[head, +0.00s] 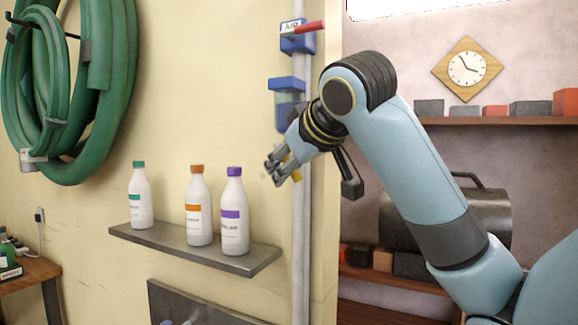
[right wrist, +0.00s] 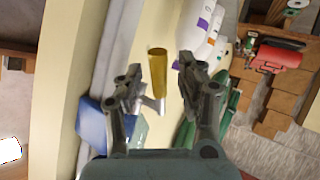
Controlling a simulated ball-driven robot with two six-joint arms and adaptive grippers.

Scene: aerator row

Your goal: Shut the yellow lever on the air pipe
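The air pipe (head: 300,225) runs upright along the wall edge, with blue fittings on it. In the head view, the yellow lever (head: 292,153) is mostly hidden by my right gripper (head: 278,172). In the right wrist view, the lever's yellow handle (right wrist: 158,68) sits on a short metal arm beside a blue fitting (right wrist: 92,128). My right gripper (right wrist: 160,78) is open, with its fingers on either side of the handle and visible gaps to both. My left gripper is out of view.
A red lever (head: 305,27) sits on the pipe's upper fitting, above my right gripper. A grey shelf (head: 255,264) left of the pipe holds a purple-capped bottle (head: 231,213), an orange-capped bottle (head: 198,207) and a green-capped bottle (head: 140,196). A green hose (head: 108,100) hangs at upper left.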

